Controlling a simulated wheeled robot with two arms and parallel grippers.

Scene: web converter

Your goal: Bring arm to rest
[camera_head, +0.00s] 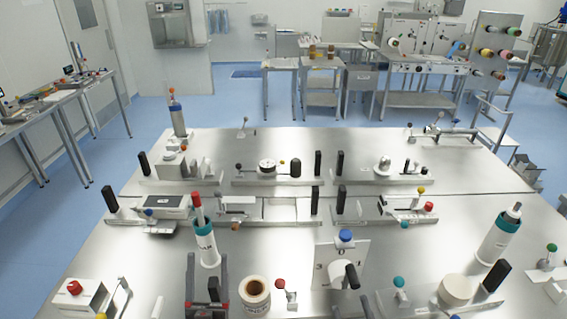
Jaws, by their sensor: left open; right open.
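My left gripper (206,262) comes up from the bottom edge, left of the middle. Its two dark fingers, with some red near the base, stand apart with nothing held between them. Behind its tips stands a white bottle with a teal band (207,246). The tips look spread apart. Both arms are out of view below the picture.
A steel table (270,219) carries rows of fixtures with black posts. A cardboard-cored roll (254,293) and a red-knobbed lever (280,285) stand between the grippers. A teal-banded bottle (499,236) leans at the right. Blue floor (230,105) lies clear behind the table.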

